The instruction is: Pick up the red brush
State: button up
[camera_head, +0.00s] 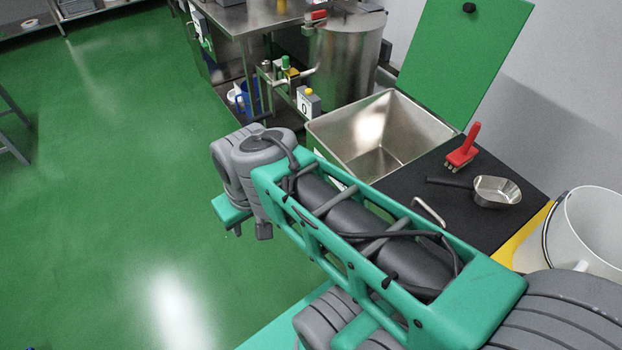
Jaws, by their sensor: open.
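The red brush (462,156) is on the black worktop at the right, near the back edge beside the steel basin. Its red handle points up and its short head is low, close to the worktop. My arm crosses the lower middle of the view, in front of the worktop and to the left of the brush. Its grey joint end is over the green floor, well apart from the brush. I cannot make out my gripper's fingers in this view.
A steel scoop (497,190) with a dark handle lies in front of the brush on the black worktop (515,222). A steel basin (340,133) with a raised green lid (462,60) adjoins it. A white bucket (590,225) stands at the right. Green floor (120,180) is open at left.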

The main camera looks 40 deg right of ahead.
aim_at(461, 157)
jog(key=z, duration=2.35)
